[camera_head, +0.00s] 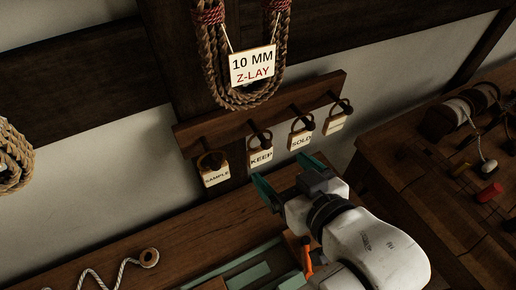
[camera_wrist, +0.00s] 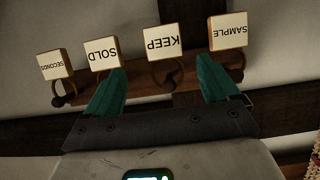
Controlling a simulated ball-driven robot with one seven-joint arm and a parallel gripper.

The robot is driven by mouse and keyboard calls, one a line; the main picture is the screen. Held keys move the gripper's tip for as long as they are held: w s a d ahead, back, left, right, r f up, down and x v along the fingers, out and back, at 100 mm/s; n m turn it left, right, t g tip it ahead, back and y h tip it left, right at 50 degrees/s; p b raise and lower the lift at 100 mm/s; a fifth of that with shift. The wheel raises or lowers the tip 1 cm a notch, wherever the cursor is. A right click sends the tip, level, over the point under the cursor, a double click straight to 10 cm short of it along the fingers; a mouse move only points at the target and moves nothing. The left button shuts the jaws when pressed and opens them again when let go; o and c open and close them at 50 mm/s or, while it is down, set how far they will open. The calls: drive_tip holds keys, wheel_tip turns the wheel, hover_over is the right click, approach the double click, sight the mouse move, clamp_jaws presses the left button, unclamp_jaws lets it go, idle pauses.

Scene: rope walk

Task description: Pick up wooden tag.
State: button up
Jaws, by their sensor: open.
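Several wooden tags with white labels hang from pegs on a wooden rail (camera_head: 255,112). They read SAMPLE (camera_head: 216,177), KEEP (camera_head: 261,156) and SOLD (camera_head: 300,139); the rightmost tag (camera_head: 333,124) reads SECONDS in the wrist view (camera_wrist: 55,65). My gripper (camera_head: 289,173) is open, in front of and below the KEEP and SOLD tags. In the wrist view, the KEEP tag (camera_wrist: 164,41) appears upside down between the green fingertips, beyond them. The SOLD tag (camera_wrist: 102,53) is by the left finger and SAMPLE (camera_wrist: 228,32) by the right. No tag is held.
A rope coil (camera_head: 245,98) with a "10 MM Z-LAY" sign (camera_head: 252,66) hangs above the rail. A wooden bench (camera_head: 190,250) runs below the tags, with a rope end (camera_head: 100,275) at left. A cluttered table (camera_head: 430,165) stands at right.

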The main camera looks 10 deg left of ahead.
sight(262, 155)
drive_tip(key=x, duration=0.3)
drive_tip(key=shift+w+a+f, duration=0.1)
drive_tip(key=shift+w, duration=0.1)
drive_tip(key=x, duration=0.2)
drive_tip(key=p+x, duration=0.1)
drive_tip(key=x, duration=0.1)
drive_tip(key=shift+a, duration=0.5)
drive_tip(key=shift+w+a+f, duration=0.15)
drive_tip(key=shift+w, duration=0.2)
drive_tip(key=c, duration=1)
